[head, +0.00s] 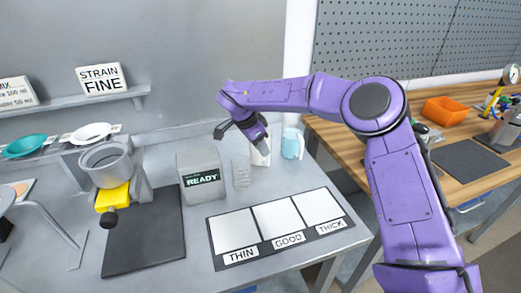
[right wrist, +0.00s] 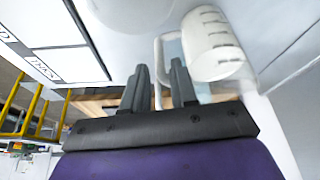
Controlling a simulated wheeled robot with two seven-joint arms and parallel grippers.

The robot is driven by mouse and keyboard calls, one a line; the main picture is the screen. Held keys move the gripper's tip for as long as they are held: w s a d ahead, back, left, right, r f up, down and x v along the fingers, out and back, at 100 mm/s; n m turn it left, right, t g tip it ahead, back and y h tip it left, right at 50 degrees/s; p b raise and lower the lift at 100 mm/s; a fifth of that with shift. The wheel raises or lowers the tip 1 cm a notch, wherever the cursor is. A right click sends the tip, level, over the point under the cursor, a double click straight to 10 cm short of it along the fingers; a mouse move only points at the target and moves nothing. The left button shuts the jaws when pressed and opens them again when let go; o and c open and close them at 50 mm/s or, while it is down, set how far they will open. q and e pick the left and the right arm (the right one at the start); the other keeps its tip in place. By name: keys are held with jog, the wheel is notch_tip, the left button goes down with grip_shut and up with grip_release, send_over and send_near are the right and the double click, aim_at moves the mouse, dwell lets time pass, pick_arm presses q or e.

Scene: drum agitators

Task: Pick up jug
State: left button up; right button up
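A light-blue jug (head: 292,143) stands upright at the back right of the grey bench in the head view. A pale container (head: 261,153) stands just left of it, partly hidden by my gripper. My right gripper (head: 243,136) is above and left of the jug. In the right wrist view its two dark fingers (right wrist: 159,72) are apart with nothing held between them. My left gripper is not in view.
A grey box reading READY (head: 202,177) and a small clear vessel (head: 241,174) stand left of the jug. A mat with THIN, GOOD and THICK squares (head: 280,222) lies in front. A wooden bench with an orange bin (head: 445,111) is at right.

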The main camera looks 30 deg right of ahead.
aim_at(267, 157)
jog(key=p+x, duration=0.1)
jog(key=x, duration=0.5)
jog(key=shift+s+r, duration=0.1)
grip_shut()
